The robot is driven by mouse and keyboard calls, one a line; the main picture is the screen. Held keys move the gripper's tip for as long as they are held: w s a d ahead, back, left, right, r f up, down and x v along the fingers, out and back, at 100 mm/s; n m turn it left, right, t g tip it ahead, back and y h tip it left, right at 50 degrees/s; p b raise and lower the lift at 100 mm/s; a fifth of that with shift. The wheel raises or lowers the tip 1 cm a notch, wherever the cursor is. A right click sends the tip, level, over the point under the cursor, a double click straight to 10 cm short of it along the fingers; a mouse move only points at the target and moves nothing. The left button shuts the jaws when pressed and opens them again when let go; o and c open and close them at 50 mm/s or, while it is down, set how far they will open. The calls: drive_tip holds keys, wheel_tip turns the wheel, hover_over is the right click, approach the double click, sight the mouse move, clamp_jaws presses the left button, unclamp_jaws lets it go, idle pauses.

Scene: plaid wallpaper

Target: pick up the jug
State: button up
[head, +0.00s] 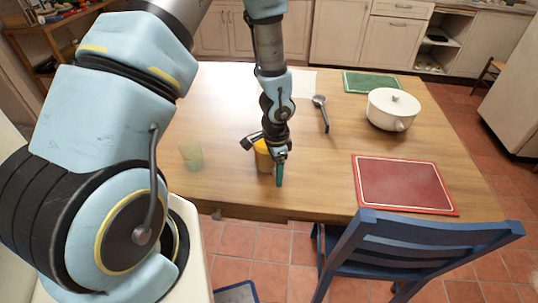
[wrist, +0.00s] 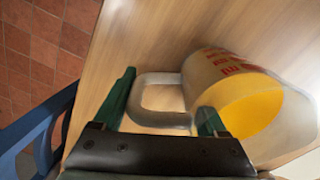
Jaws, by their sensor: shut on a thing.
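The jug (head: 262,157) is yellow-orange and stands near the front edge of the wooden table, partly hidden behind my gripper (head: 279,168). In the wrist view the jug (wrist: 228,85) shows a yellow inside, red lettering and a pale grey handle (wrist: 155,79). My gripper (wrist: 166,98) has green fingers on either side of the handle: one beyond its outer side, the other against the jug's wall. It is shut on the jug. Whether the jug's base touches the table is hidden.
A pale green cup (head: 190,154) stands left of the jug on the table (head: 225,190). A ladle (head: 322,112), white pot (head: 393,109), green board (head: 371,82) and red board (head: 404,184) lie to the right. A blue chair (head: 420,250) stands at the front right.

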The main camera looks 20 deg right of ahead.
clamp_jaws()
drive_tip(key=shift+r, duration=0.2)
idle(0.6)
